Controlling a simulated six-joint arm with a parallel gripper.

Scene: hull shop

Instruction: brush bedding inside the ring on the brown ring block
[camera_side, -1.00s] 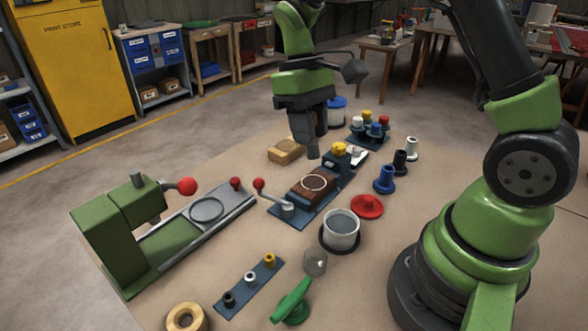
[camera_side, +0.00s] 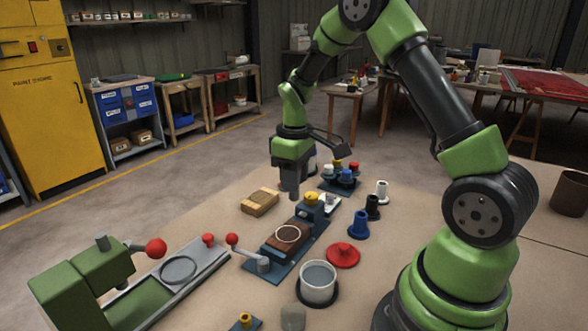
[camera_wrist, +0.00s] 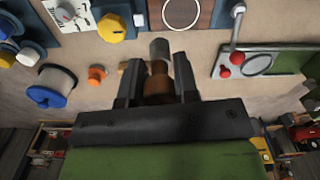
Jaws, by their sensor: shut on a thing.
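The brown ring block (camera_side: 276,244) sits in a blue fixture (camera_side: 263,272), with a pale ring (camera_side: 288,234) on its top. It also shows at the top edge of the wrist view (camera_wrist: 204,8), partly cut off. My gripper (camera_side: 293,182) hangs above the table, behind and above the block, apart from it. In the wrist view my gripper (camera_wrist: 158,88) is shut on the brush (camera_wrist: 158,82), which has a brown body and a grey end (camera_wrist: 160,49) pointing away from the jaws. Whether any bedding is on it cannot be told.
A yellow knob (camera_side: 311,198) stands on the fixture's far end. A red-ball lever (camera_side: 232,239) stands at its near end. A tan block (camera_side: 260,202) lies to the left, a red lid (camera_side: 343,255) and a grey pot (camera_side: 318,282) to the right. A green clamp machine (camera_side: 75,290) stands front left.

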